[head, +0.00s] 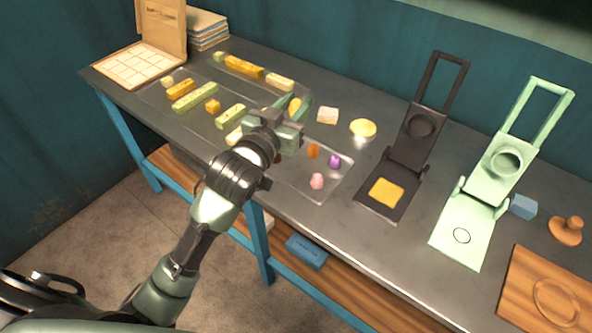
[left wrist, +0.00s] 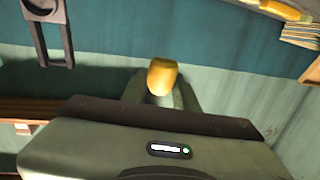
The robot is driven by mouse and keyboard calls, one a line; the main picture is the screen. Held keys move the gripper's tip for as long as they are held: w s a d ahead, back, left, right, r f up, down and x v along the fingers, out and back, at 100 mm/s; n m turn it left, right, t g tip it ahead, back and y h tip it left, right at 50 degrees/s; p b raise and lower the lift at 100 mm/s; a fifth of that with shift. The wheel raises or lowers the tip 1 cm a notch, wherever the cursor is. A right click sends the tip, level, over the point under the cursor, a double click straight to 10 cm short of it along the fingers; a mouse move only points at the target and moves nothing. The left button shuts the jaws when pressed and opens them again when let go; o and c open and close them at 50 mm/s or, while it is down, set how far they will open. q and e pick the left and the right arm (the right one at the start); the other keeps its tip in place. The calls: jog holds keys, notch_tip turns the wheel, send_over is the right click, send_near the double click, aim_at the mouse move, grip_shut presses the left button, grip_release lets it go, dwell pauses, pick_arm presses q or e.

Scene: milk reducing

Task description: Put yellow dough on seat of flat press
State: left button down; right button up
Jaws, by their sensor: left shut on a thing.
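My left gripper (head: 297,108) is above the tray on the table and shut on a yellow dough piece (head: 295,105). In the left wrist view, the rounded yellow dough (left wrist: 162,77) sits between the fingertips. To the right stand two presses, both with their hinged tops raised. The dark press (head: 404,158) has a flat yellow square (head: 386,192) on its base. The pale green press (head: 463,237) has a bare base marked with a circle. I cannot tell which one is the flat press. My right gripper is not in view.
A blue block (head: 523,207), a wooden stamp (head: 566,231) and a wooden board (head: 520,290) are at the right.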

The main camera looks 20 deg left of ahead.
aim_at(296, 173)
pick_arm(q)
notch_tip(296, 173, down, 18)
jog(key=shift+r, duration=0.1)
jog(key=shift+f, duration=0.65)
jog(key=shift+f, duration=0.2)
jog(key=c, duration=1.1)
grip_release()
jog(key=shift+o, duration=0.2)
